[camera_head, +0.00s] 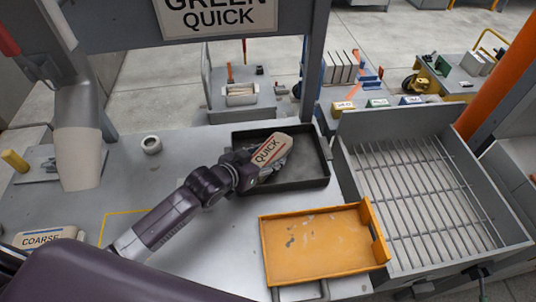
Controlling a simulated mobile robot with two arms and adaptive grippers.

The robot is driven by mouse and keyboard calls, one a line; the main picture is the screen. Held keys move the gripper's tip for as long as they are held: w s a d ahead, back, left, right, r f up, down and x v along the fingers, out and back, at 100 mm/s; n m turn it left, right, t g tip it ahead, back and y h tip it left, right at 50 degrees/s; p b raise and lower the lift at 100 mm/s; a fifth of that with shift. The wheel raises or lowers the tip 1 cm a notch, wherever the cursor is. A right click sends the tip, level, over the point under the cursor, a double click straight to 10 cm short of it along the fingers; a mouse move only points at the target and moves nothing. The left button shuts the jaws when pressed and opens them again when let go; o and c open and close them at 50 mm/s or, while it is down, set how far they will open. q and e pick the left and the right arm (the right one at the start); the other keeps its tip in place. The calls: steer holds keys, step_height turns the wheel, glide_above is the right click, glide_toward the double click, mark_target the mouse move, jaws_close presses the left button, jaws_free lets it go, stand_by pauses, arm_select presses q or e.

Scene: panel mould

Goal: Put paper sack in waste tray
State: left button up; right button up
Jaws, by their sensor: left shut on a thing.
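The paper sack (267,151), beige with the word QUICK and a red stripe, is in my left gripper (262,161). The gripper is shut on it. The sack is tilted and shows in front of a dark rectangular tray (309,180), which looks like the waste tray. Gripper and sack overlap the left and middle part of this tray. I cannot tell whether the sack touches the tray floor. The gripper's fingers are partly hidden by the sack. My right gripper is not in view.
An orange tray (310,246) stands in front of the dark tray. A grey box with a bar grate (420,200) is at the right. A sack marked COARSE (45,237) lies at the left.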

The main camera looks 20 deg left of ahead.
arm_select(q)
steer(key=o, duration=1.3)
steer(key=shift+c, duration=0.2)
steer(key=b+v, duration=0.1)
steer(key=v, duration=1)
steer(key=shift+a, duration=0.1)
steer(key=shift+s+a+r, duration=0.1)
steer(key=shift+s+r, duration=0.2)
steer(key=shift+s, duration=0.1)
